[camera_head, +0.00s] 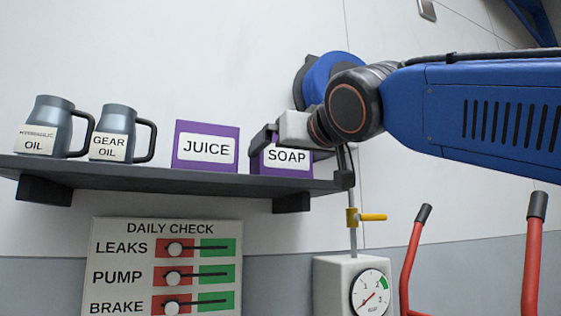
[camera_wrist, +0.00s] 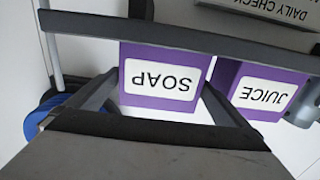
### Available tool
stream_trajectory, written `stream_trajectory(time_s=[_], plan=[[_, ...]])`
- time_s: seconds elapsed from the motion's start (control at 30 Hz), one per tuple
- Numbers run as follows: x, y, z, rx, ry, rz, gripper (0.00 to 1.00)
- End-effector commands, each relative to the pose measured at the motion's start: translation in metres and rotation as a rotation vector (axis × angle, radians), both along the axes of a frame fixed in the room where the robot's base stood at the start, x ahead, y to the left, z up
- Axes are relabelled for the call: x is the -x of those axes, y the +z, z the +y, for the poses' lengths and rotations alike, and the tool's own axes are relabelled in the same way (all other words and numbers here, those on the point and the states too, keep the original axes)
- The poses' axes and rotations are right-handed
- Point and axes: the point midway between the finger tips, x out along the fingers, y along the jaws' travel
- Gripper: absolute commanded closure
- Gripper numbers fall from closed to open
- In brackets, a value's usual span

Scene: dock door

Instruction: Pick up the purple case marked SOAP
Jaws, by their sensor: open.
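The purple case marked SOAP (camera_head: 286,157) stands at the right end of a dark shelf. Its white label faces out. My gripper (camera_head: 295,145) is at this case in the head view and hides its upper part. In the wrist view the picture is upside down, and the SOAP case (camera_wrist: 163,83) shows between the two open fingers of my gripper (camera_wrist: 160,97). A finger lies near each side of the case; I cannot tell whether either touches it.
A purple case marked JUICE (camera_head: 206,146) stands close to the left of SOAP, and also shows in the wrist view (camera_wrist: 262,91). Jugs of gear oil (camera_head: 113,132) and hydraulic oil (camera_head: 46,128) stand farther left. Below are a DAILY CHECK board (camera_head: 168,229) and a gauge (camera_head: 370,293) with a pipe (camera_head: 350,190).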

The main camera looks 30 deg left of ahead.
Motion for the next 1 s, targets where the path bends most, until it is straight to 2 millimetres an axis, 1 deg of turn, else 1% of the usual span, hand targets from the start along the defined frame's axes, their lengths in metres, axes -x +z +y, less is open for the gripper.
stream_trajectory(time_s=[0.03, 0.2, 0.3, 0.5, 0.53, 0.57, 0.6, 0.67, 0.7, 0.73, 1.0], plan=[[-0.005, 0.000, 0.007, 0.001, -0.001, 0.001, 0.00], [-0.017, 0.000, 0.024, 0.000, 0.000, 0.001, 0.00], [-0.021, 0.001, 0.028, 0.000, 0.000, 0.000, 0.00], [-0.021, 0.001, 0.029, 0.000, 0.000, 0.000, 0.00], [-0.021, 0.001, 0.029, 0.000, 0.000, 0.000, 0.05], [-0.021, 0.001, 0.029, 0.000, 0.000, 0.000, 0.12], [-0.021, 0.001, 0.029, 0.000, 0.000, 0.000, 0.21], [-0.021, 0.001, 0.029, 0.000, 0.000, 0.000, 0.36], [-0.021, 0.001, 0.029, 0.000, 0.000, 0.000, 0.45], [-0.021, 0.002, 0.028, -0.002, 0.001, -0.001, 0.49], [-0.021, 0.004, 0.028, -0.002, 0.000, 0.000, 0.49]])
